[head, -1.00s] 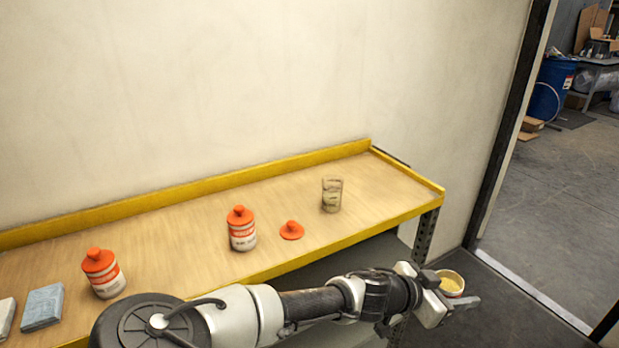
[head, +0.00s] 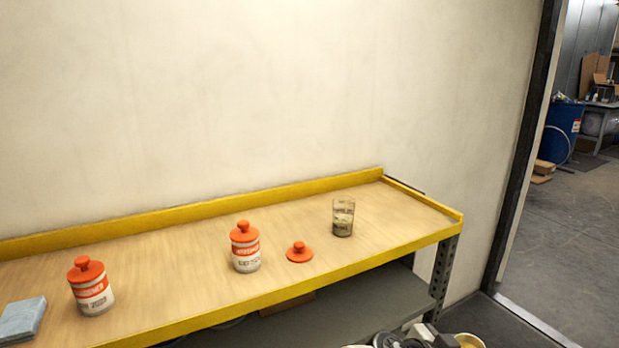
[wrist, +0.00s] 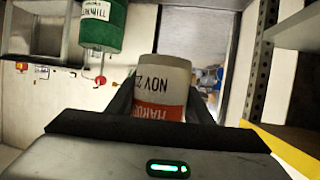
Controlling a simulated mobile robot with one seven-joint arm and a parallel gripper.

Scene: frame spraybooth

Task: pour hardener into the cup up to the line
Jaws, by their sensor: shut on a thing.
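My gripper (wrist: 155,105) is shut on an open can (wrist: 160,75). Its white and red label reads "HARD" and "NOV", upside down in the wrist view. In the head view only the top of this can (head: 470,341) shows at the bottom edge, with pale yellow inside. It is low, in front of the bench's right end. The clear cup (head: 343,218) stands upright on the bench toward the right, with a dark marking and possibly some contents low down. A loose orange lid (head: 299,252) lies left of it. My gripper is well apart from the cup.
Two orange-capped cans stand on the bench, one near the middle (head: 245,247) and one at the left (head: 91,286). A blue-grey block or cloth (head: 22,320) lies far left. The yellow-edged bench (head: 390,208) has clear wood around the cup. A green container (wrist: 102,25) shows in the wrist view.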

